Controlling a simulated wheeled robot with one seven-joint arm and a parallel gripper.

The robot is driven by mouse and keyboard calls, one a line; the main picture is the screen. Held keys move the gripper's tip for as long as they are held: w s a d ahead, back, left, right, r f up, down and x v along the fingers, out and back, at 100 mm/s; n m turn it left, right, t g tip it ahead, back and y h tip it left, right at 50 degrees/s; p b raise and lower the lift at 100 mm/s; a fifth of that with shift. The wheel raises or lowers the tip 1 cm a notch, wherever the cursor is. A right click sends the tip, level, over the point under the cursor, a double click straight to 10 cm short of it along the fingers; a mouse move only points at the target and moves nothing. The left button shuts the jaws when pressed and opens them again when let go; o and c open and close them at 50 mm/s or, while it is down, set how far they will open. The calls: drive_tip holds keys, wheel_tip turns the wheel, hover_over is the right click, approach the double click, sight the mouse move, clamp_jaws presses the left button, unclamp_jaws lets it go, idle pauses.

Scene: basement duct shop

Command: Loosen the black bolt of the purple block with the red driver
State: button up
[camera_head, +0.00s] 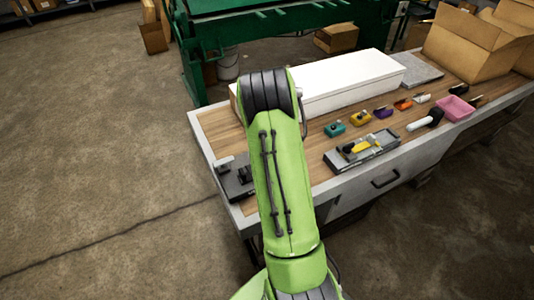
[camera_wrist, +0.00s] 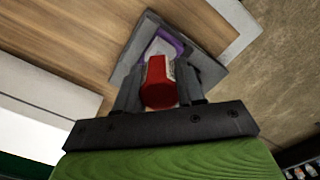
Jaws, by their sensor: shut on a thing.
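My gripper (camera_wrist: 160,92) is shut on the red driver (camera_wrist: 157,80), whose red end shows between the fingers in the wrist view. Beyond the driver, a purple block (camera_wrist: 176,44) shows partly, on a dark grey plate (camera_wrist: 208,68) near the bench edge. The driver hides part of the purple block, and no black bolt can be made out. Whether the driver touches the block cannot be told. In the head view my arm hides my gripper. A dark fixture (camera_head: 236,178) shows at the bench's left end, partly behind my arm. A small purple piece (camera_head: 383,112) stands in the row on the bench.
A long white box (camera_head: 350,84) lies along the back of the bench. Teal (camera_head: 335,130), yellow (camera_head: 361,118) and orange (camera_head: 403,104) pieces stand before it. A grey tray (camera_head: 340,165) with a yellow thing, a pink bin (camera_head: 455,108) and cardboard boxes (camera_head: 475,45) are to the right.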

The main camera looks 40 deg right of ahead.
drive_tip(key=shift+r+p, duration=1.8)
drive_tip(key=shift+r, duration=0.75)
